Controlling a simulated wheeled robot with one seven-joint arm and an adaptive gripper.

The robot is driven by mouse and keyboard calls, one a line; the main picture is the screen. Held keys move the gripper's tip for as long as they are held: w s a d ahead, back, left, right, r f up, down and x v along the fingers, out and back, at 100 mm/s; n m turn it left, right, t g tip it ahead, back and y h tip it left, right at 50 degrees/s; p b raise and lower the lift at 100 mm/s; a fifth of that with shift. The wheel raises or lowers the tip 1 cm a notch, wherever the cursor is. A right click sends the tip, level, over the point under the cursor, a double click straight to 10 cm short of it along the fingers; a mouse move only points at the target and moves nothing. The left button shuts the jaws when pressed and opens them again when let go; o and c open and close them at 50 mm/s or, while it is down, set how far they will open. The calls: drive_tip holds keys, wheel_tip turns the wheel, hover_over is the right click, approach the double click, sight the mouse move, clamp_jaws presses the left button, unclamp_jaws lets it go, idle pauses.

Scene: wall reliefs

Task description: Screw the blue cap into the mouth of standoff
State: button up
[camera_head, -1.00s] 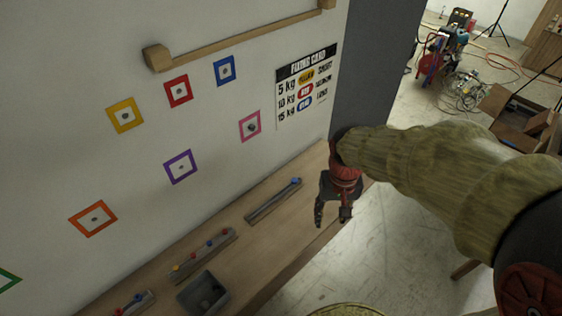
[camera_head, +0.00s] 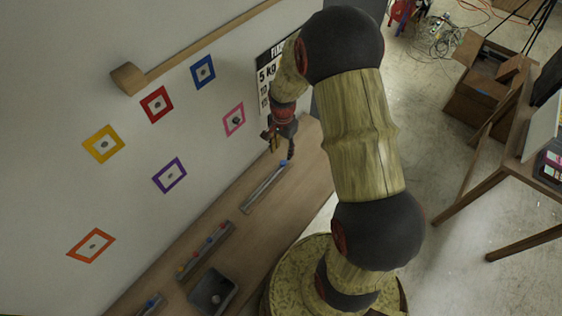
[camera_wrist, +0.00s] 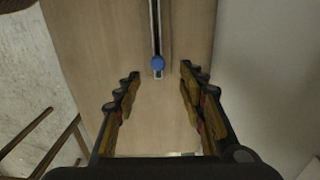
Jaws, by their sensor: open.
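The blue cap (camera_head: 284,163) sits at the far end of a narrow grey rail on the wooden shelf. In the wrist view the blue cap (camera_wrist: 158,63) lies at the rail's near end, ahead of and between my fingers. My gripper (camera_head: 282,148) points down just above that rail end. In the wrist view my gripper (camera_wrist: 160,76) is open, with nothing between its fingers. On the white wall, small grey fixtures sit inside coloured square frames. The one in the pink frame (camera_head: 236,120) looks darker and larger. Which fixture is the standoff, I cannot tell.
A rail with several red, blue and yellow caps (camera_head: 206,252) and a grey bin (camera_head: 214,291) stand further along the wooden shelf (camera_head: 262,227). A wooden bar (camera_head: 190,52) juts from the wall above the frames. A wall chart (camera_head: 268,75) is partly hidden by my arm.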

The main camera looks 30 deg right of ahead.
sight(283, 162)
drive_tip(key=shift+w+f, duration=0.1)
drive_tip(key=shift+f, duration=0.55)
drive_tip(key=shift+s+f, duration=0.25)
drive_tip(key=shift+f, duration=2.7)
drive_tip(key=shift+c, duration=0.3)
drive_tip(key=c, duration=0.8)
drive_tip(key=shift+r, duration=0.1)
drive_tip(key=shift+c, duration=0.3)
